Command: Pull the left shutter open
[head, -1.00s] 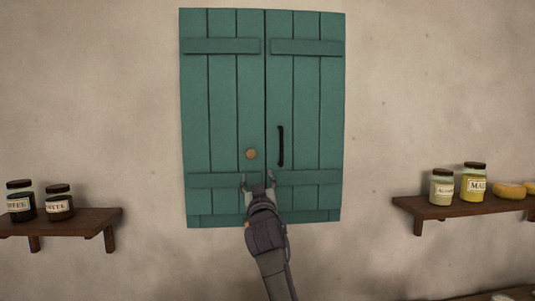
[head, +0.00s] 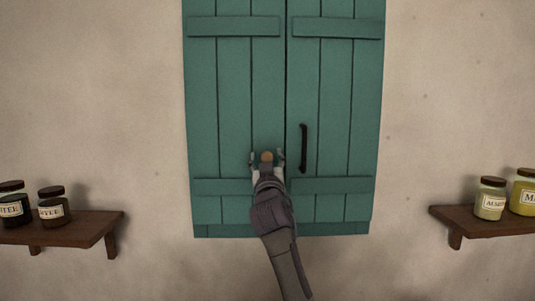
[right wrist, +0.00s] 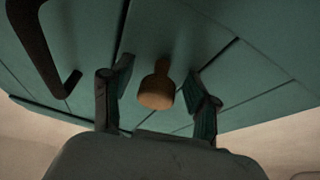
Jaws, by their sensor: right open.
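The left shutter (head: 235,110) is a green plank panel in the head view, flush with the right shutter (head: 335,95), and both look closed. A round wooden knob (head: 267,157) sits on the left shutter near the centre seam. My right gripper (head: 267,158) is open with one finger on each side of the knob. In the right wrist view the knob (right wrist: 156,90) stands between the two open fingers (right wrist: 160,100), apart from both. The right shutter has a dark bar handle (head: 303,148). My left gripper is not in view.
A wooden shelf (head: 75,230) with dark jars (head: 53,206) is on the wall at the left. Another shelf (head: 490,222) with pale and yellow jars (head: 490,198) is at the right.

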